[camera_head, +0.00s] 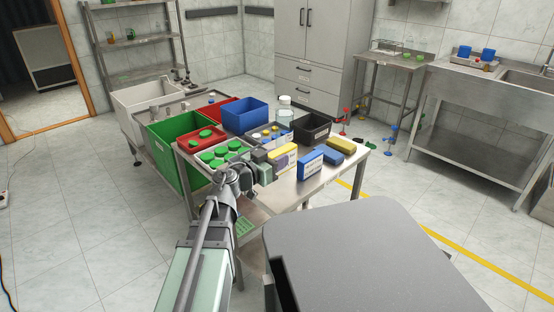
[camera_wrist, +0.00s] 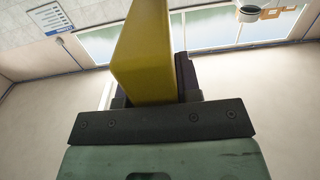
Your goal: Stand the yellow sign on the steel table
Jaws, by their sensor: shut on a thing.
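The yellow sign (camera_head: 284,158), with a pale printed face, is upright at the front of the steel table (camera_head: 290,194) in the head view. My gripper (camera_head: 267,170) is at its left side and shut on it. In the wrist view the sign (camera_wrist: 145,55) shows as a plain yellow slab between the dark jaws (camera_wrist: 155,98). Its printed face is not seen there. I cannot tell whether its lower edge touches the tabletop.
A blue and white sign (camera_head: 310,163) stands just right of the yellow one. A blue sponge (camera_head: 332,156) and yellow sponge (camera_head: 341,145) lie beyond it. Some front-right tabletop is bare.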

